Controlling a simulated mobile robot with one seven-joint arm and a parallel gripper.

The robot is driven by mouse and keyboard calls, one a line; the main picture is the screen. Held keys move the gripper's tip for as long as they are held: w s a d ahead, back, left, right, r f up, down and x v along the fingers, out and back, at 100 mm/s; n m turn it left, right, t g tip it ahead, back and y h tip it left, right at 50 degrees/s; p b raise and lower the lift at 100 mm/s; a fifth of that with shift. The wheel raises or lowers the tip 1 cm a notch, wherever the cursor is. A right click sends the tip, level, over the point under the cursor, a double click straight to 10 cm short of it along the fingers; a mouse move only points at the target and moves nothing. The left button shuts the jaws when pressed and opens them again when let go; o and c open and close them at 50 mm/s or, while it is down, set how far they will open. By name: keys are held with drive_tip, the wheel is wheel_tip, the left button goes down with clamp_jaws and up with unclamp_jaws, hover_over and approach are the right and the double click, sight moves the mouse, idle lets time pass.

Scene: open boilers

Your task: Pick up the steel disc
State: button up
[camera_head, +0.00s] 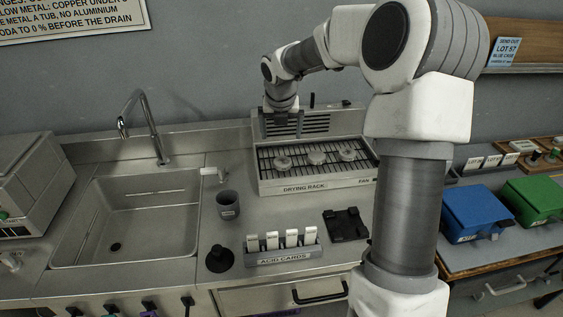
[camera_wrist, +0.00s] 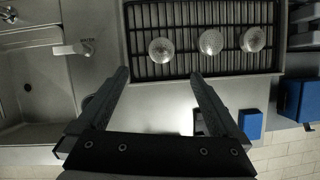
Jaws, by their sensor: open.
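Three round, pale discs lie in a row on the wire grid of the drying rack (camera_head: 315,187): a left disc (camera_head: 283,162), a middle disc (camera_head: 317,157) and a right disc (camera_head: 347,154). They look much alike, and I cannot tell which is steel. The wrist view also shows the left disc (camera_wrist: 161,50), middle disc (camera_wrist: 211,41) and right disc (camera_wrist: 253,38). My gripper (camera_head: 281,130) is open and empty, above the rack's left part. In the wrist view my gripper (camera_wrist: 159,76) has its fingertips apart, with the left disc just beyond the gap between them.
Left of the rack are a sink (camera_head: 130,220) with a tall faucet (camera_head: 145,125) and a grey cup (camera_head: 227,205). In front stand an acid card holder (camera_head: 283,257) and a black stand (camera_head: 346,225). Blue (camera_head: 475,212) and green (camera_head: 535,199) boxes sit at right.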

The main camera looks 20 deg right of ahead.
hover_over(283, 161)
drive_tip(key=s+a, duration=0.1)
drive_tip(key=s, duration=0.1)
wheel_tip(283, 161, down, 8)
drive_tip(key=shift+w+a+b, duration=0.1)
drive_tip(key=shift+b, duration=0.2)
drive_tip(key=x, duration=0.4)
drive_tip(key=shift+s+f, duration=0.2)
drive_tip(key=shift+f, duration=0.1)
drive_tip(key=shift+w+f, duration=0.2)
drive_tip(key=shift+f, duration=0.2)
drive_tip(key=shift+r, duration=0.1)
drive_tip(key=c, duration=1.5)
